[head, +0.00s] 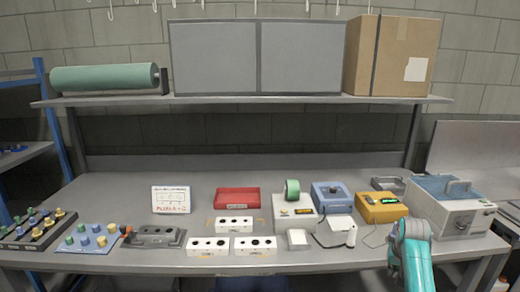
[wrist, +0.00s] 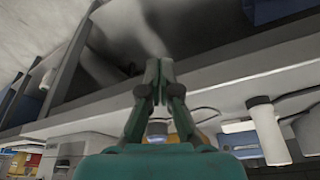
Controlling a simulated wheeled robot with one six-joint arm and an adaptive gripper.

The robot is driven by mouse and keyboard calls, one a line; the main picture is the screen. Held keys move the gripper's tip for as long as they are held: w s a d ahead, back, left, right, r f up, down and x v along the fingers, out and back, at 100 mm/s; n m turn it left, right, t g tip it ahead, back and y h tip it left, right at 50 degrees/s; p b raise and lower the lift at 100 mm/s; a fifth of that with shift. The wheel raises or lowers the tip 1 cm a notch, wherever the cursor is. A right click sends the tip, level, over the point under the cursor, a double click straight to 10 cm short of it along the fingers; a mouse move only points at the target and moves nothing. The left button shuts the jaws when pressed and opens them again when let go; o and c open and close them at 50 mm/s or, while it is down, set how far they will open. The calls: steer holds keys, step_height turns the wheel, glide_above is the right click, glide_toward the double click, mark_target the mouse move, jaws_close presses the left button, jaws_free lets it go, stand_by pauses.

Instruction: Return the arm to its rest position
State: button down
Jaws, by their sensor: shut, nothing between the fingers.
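My gripper (wrist: 158,72) is shut in the wrist view, its two teal fingers meeting at the tips with nothing between them. In the head view a teal part of my arm (head: 412,255) stands at the lower right, in front of the bench's front edge. I cannot make out the fingertips there. The wrist view seems upside down, with the pale bench edge crossing behind the fingers. My gripper touches nothing that I can see.
The grey workbench (head: 120,192) holds white blocks with holes (head: 255,246), a red box (head: 237,198), a yellow box (head: 381,208) and a grey case (head: 450,210) close to my arm. An upper shelf (head: 230,99) carries a green roll (head: 105,78) and a cardboard box (head: 392,55).

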steer(key=s+a+f+t, duration=0.1)
steer(key=s+a+f, duration=0.25)
steer(key=f, duration=0.25)
steer(key=s+a+f+n+t, duration=0.1)
steer(key=s+a+f, duration=0.25)
steer(key=f, duration=0.35)
steer(key=s+a+f+t, duration=0.1)
steer(key=s+a+f, duration=0.2)
steer(key=s+f, duration=0.25)
steer(key=s+a+f+n+t, duration=0.1)
steer(key=s+a+f, duration=0.25)
steer(key=s, duration=0.55)
steer(key=s+a+f+t, duration=0.2)
steer(key=s+a, duration=0.3)
steer(key=s, duration=0.3)
steer(key=s+a+r+n+t, duration=0.15)
steer(key=s+r, duration=0.25)
steer(key=s, duration=0.5)
steer(key=s+a+r+t, duration=0.1)
steer(key=s+a+r, duration=0.25)
steer(key=s, duration=0.65)
steer(key=s+a+r+t, duration=0.1)
steer(key=s+r, duration=0.5)
steer(key=r, duration=0.3)
steer(key=s+a+r+n+t+y, duration=0.1)
steer(key=s+r+t, duration=0.1)
steer(key=s+r, duration=0.4)
step_height(320, 180, up, 4)
steer(key=shift+s+f, duration=0.1)
steer(key=shift+s, duration=0.25)
